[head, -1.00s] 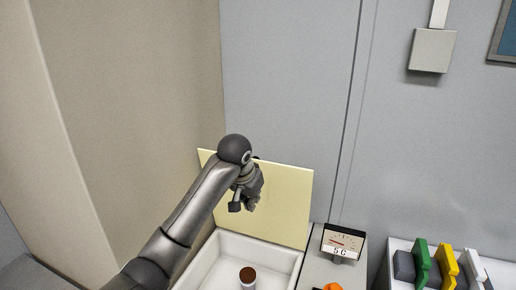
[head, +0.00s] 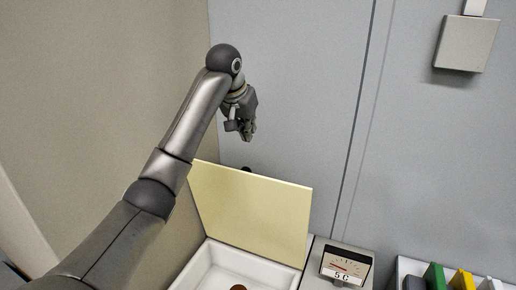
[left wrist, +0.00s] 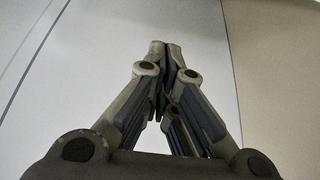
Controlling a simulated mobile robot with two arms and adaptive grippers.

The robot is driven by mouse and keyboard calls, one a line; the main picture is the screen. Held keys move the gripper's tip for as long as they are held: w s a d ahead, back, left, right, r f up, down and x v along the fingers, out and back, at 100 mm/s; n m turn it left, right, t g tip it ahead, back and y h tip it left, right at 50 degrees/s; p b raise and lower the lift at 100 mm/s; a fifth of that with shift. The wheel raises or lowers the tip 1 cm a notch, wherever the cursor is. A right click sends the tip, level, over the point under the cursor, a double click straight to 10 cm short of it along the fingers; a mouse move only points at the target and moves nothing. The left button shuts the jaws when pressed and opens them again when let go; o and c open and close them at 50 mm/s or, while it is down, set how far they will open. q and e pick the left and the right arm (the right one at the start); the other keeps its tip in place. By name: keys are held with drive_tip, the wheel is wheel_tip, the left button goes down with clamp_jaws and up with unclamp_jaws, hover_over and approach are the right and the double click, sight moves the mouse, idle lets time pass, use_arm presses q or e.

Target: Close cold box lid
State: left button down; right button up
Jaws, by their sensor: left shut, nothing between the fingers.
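The cold box (head: 204,267) is a white open box at the bottom of the head view. Its pale yellow lid (head: 252,213) stands raised at the back, near the wall. A brown round top of something (head: 238,287) shows inside the box, cut off by the picture's edge. My left gripper (head: 247,136) is above the lid's upper edge and apart from it, in front of the grey wall. It is shut and empty; its fingertips also meet in the left wrist view (left wrist: 164,46). My right gripper is not in view.
A gauge marked "5 C" (head: 345,266) stands right of the box. A rack with green, yellow and white pieces (head: 402,265) is at the bottom right. A grey wall box (head: 466,43) hangs at the upper right. Walls stand behind and left of the lid.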

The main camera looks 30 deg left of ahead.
use_arm(q)
drive_tip(key=p+x, duration=0.5)
drive_tip(key=x, duration=0.5)
drive_tip(key=s+p, duration=0.1)
drive_tip(key=s, duration=0.3)
drive_tip(key=shift+s+f+p, duration=0.1)
drive_tip(key=shift+p, duration=0.2)
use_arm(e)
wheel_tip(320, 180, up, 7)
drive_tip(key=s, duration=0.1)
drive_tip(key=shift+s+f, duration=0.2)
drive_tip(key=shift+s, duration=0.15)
